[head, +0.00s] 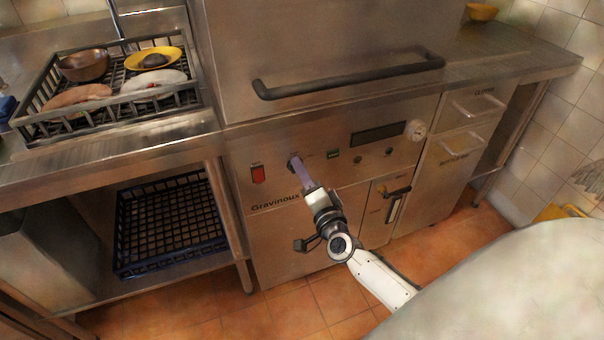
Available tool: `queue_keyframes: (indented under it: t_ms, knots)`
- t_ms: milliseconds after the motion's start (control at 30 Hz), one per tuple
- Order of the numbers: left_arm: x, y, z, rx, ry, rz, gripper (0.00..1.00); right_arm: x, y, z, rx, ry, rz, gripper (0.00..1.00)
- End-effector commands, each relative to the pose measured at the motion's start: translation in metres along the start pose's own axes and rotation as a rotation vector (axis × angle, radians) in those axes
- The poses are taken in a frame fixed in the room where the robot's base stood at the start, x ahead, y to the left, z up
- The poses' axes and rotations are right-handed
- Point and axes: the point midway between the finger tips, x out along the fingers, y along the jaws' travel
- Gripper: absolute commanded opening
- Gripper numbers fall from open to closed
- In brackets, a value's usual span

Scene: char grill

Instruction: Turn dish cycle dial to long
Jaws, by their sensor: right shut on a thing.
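The dishwasher (285,220) has a steel front panel with a dark dial (293,163) at its left part, beside a red switch (258,174). My right gripper (299,171) reaches up to the panel from below, its fingers at the dial and shut on it. The fingers hide part of the dial, and its pointer and markings are too small to read. My left gripper is out of view.
A long dark handle (350,76) runs across the dishwasher hood above the panel. A black dish rack (60,128) with plates and a bowl stands on the left counter. A dark blue crate (170,225) sits on the shelf below. Orange floor tiles lie in front.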

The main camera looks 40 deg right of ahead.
Motion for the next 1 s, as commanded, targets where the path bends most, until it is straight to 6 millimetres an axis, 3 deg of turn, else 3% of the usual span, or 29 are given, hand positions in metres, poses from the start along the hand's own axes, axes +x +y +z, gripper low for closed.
queue_keyframes:
  t_ms: [467,500,600,867,1000]
  knots:
    - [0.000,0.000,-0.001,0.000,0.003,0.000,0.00,-0.001,0.001,0.001,0.016,-0.002,0.003,0.08]
    - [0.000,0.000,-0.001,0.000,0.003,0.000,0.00,-0.001,0.001,0.001,0.016,-0.002,0.003,0.33]
    - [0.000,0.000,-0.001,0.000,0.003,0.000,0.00,-0.001,0.001,0.001,0.015,-0.002,0.002,0.47]
    - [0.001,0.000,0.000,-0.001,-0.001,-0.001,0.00,-0.001,0.001,0.000,0.014,-0.001,0.001,0.47]
    - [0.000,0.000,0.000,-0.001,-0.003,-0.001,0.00,-0.010,0.001,0.001,0.014,-0.002,0.002,0.47]
